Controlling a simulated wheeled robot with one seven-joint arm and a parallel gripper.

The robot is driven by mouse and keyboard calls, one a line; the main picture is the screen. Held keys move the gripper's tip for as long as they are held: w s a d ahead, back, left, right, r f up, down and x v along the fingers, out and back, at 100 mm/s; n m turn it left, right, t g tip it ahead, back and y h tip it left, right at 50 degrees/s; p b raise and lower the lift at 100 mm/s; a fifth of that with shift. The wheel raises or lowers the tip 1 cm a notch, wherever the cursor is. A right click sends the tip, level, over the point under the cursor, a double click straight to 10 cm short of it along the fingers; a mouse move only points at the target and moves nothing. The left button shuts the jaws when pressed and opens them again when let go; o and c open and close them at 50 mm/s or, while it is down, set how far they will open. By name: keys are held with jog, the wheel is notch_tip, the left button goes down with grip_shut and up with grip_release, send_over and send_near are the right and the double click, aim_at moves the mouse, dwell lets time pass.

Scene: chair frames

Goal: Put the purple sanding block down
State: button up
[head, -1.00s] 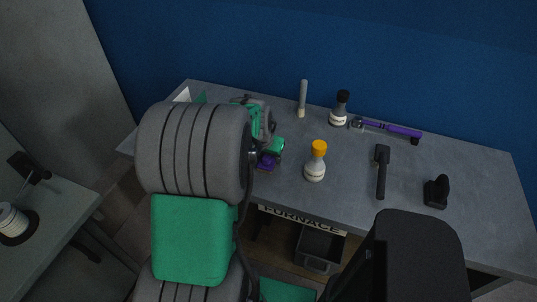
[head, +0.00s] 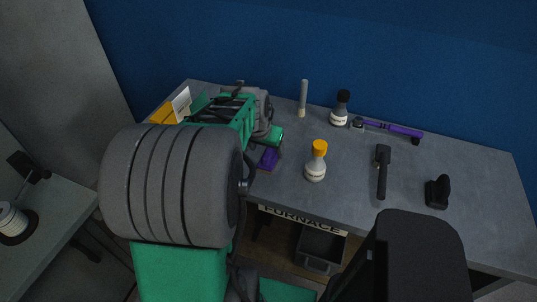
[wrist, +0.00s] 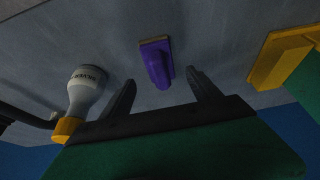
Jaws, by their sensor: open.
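The purple sanding block (head: 268,158) lies on the grey workbench (head: 345,180), near its front edge and left of the orange-capped bottle. In the wrist view the block (wrist: 157,62) sits flat on the bench, with a thin tan edge. My gripper (wrist: 164,92) is open, with its two dark fingers apart. The block is ahead of the gap between them, and neither finger touches it. In the head view my arm hides most of the gripper.
The orange-capped bottle (head: 316,163) stands close by, right of the block. A black-capped bottle (head: 340,108), a purple tool (head: 390,129) and a dark hammer-like tool (head: 382,172) are further right. A yellow block (wrist: 282,60) shows in the wrist view.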

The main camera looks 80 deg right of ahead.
jog(key=v, duration=0.6)
jog(key=w+a+n+t+y, duration=0.1)
jog(key=w+a+n, duration=0.3)
jog(key=w+a, duration=0.5)
jog(key=w+a+n+t, duration=0.2)
jog(key=w+a+n, duration=0.3)
jog(key=w, duration=0.6)
jog(key=w+a+n+y, duration=0.1)
jog(key=a+n, duration=0.4)
jog(key=a, duration=0.9)
jog(key=w+a+n+y, duration=0.2)
jog(key=a+n, duration=0.3)
jog(key=a, duration=0.9)
jog(key=shift+w+a+t+y, duration=0.3)
jog(key=shift+a+t, duration=0.1)
jog(key=shift+f, duration=0.1)
